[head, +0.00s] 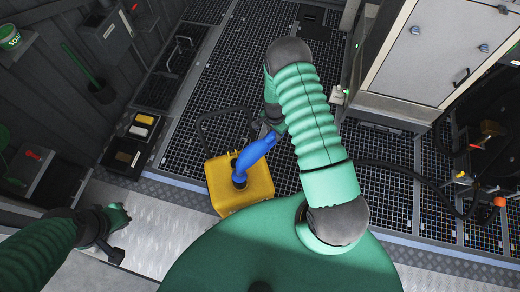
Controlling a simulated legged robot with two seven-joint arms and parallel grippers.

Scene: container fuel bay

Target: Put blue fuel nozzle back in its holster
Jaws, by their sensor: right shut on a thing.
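The blue fuel nozzle (258,151) is in the middle of the head view. My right gripper (271,124) is shut on its upper end, partly hidden by my arm. The nozzle slants down and left, and its dark lower end meets the opening in the top of a yellow can (255,191). I cannot tell how far it is inside. My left gripper (117,234) is at the lower left, away from the nozzle, and its jaw state is unclear. I cannot make out the nozzle's holster for certain.
A black hose (205,117) loops left of the nozzle over the grating floor. Another hose (400,170) runs right. A grey-white cabinet (416,50) stands at the upper right.

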